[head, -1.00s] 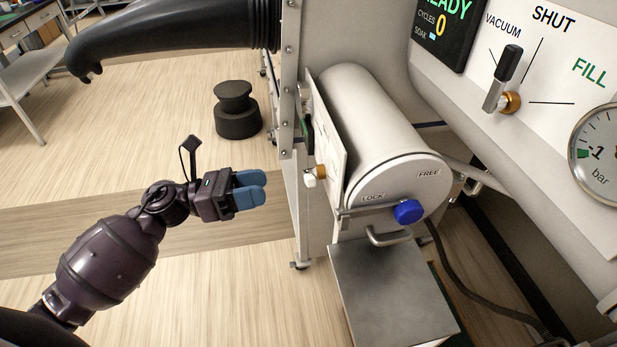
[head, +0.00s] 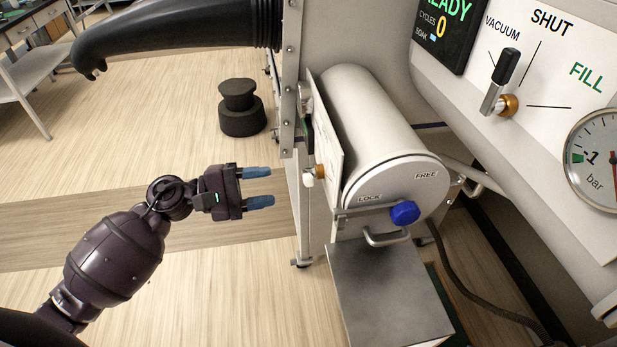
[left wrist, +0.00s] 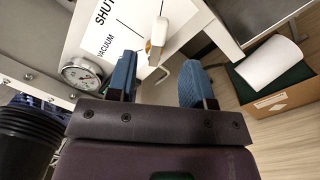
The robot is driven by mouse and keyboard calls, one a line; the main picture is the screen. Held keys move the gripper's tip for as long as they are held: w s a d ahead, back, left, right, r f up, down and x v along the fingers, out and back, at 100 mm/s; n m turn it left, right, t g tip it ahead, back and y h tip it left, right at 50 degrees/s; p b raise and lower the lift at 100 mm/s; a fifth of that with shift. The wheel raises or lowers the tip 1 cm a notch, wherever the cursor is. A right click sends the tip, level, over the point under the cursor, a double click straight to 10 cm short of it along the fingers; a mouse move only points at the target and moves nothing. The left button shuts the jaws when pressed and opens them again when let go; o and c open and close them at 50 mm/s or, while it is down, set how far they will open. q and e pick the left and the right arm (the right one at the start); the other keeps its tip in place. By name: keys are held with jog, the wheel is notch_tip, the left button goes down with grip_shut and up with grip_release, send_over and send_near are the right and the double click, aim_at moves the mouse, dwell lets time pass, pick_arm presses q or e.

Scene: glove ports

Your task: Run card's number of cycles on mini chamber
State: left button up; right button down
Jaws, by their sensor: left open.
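The mini chamber (head: 375,125) is a white cylinder with its round door shut. A blue knob (head: 405,213) sits on the door's handle bar, below the words LOCK and FREE. My left gripper (head: 272,188) is open and empty, left of the small side panel (head: 329,150) and apart from it. That panel has a white-handled valve (head: 308,180). In the left wrist view the white handle (left wrist: 158,35) shows beyond and between my fingers (left wrist: 158,68), near SHUT and VACUUM. The display (head: 443,28) reads READY, CYCLES 0. My right gripper and the card are not in view.
A large panel at right has a black-handled valve (head: 507,68) and a gauge (head: 597,160). A black glove sleeve (head: 180,40) hangs at upper left. A grey platform (head: 390,290) lies below the chamber door. A black stool-like object (head: 241,108) stands on the floor.

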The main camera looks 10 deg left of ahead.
aim_at(304, 181)
pick_arm(q)
jog(key=p+x, duration=0.2)
jog(key=x, duration=0.6)
jog(key=shift+w+d, duration=0.2)
jog(key=shift+d, duration=0.25)
jog(key=shift+c, duration=0.5)
grip_shut()
